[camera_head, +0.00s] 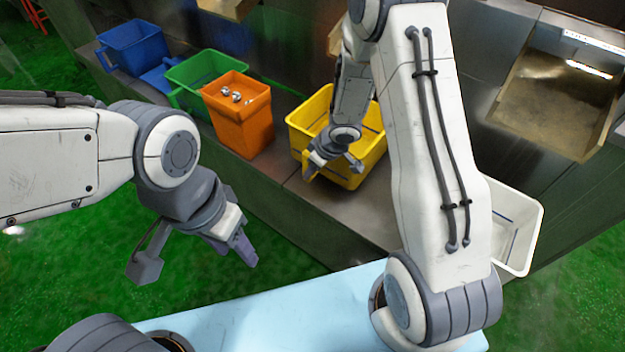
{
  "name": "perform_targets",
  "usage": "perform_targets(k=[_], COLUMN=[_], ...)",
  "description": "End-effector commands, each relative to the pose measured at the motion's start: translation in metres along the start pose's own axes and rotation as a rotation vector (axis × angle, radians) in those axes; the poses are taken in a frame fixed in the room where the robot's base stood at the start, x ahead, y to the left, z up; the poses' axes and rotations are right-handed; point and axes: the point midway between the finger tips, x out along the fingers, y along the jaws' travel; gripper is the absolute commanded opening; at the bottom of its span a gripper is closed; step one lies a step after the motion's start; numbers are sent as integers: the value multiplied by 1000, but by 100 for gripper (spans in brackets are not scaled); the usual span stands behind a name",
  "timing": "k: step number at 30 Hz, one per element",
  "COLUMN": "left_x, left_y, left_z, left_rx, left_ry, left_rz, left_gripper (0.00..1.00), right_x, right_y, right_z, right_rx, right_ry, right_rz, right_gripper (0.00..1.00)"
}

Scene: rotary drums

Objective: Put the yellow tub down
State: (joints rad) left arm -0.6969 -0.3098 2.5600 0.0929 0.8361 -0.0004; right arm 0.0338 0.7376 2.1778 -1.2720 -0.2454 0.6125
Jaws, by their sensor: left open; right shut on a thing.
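The yellow tub (372,150) is upright at the middle of the metal ledge, and its inside shows from above. My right gripper (331,168) is shut on the tub's near left rim. My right arm hides part of the tub's back and right side. Whether the tub's base touches the ledge I cannot tell. My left gripper (240,245) is open and empty, out over the green floor, in front of the ledge and apart from the tubs.
An orange tub (240,125) with small shiny parts stands left of the yellow tub. A green tub (205,72) and a blue tub (137,48) are further left. A white tub (515,228) is at the right. Bare ledge (335,205) shows in front of the yellow tub.

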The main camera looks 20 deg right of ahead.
Motion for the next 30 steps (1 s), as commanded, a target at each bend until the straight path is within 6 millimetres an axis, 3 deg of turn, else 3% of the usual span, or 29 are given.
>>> perform_targets(k=[11, 24, 25, 27, 30], left_x=[36, 38, 37, 37, 37], left_y=[-3, -3, -3, -3, -3], left_z=[2, 2, 2, 2, 2], left_rx=[0, 0, 0, 0, 0], left_ry=[0, 0, 0, 0, 0], left_rz=[0, 0, 0, 0, 0], left_gripper=[50, 50, 50, 50, 50], right_x=[38, 41, 41, 40, 40], right_y=[0, 0, 0, 0, 0], right_z=[14, 15, 16, 16, 16], right_rx=[-1, -2, 0, 0, 0], right_ry=[2, 2, 0, 0, 0], right_rz=[1, 1, 0, 0, 0], right_gripper=[0, 0, 35, 57, 57])
